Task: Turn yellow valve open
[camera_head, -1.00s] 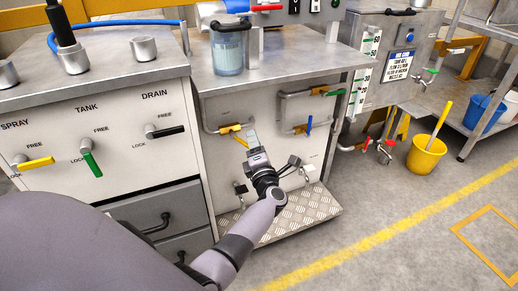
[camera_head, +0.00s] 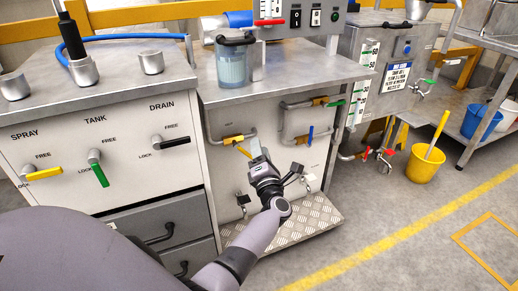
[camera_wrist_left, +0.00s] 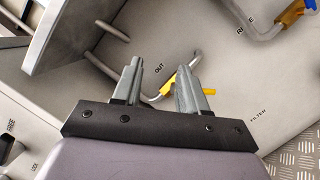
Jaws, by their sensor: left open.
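The yellow valve handle (camera_head: 243,151) sits on a pipe on the front of the middle cabinet and slants down to the right from its orange-yellow body (camera_head: 233,140). My left gripper (camera_head: 257,148) is in front of the panel, just right of the handle. In the left wrist view the gripper (camera_wrist_left: 159,70) is open, its fingers spread apart. There the valve body (camera_wrist_left: 168,86) shows between the fingers beside the word OUT, and the yellow handle (camera_wrist_left: 205,91) sticks out past the right finger, which hides part of it. Contact cannot be told. My right gripper is not in view.
Beside it on the panel is another pipe with a green lever (camera_head: 334,103) and a blue lever (camera_head: 310,135). The left cabinet has a yellow lever (camera_head: 44,173) at SPRAY. A tread-plate step (camera_head: 310,218) lies below. A yellow bucket (camera_head: 424,165) stands right on open floor.

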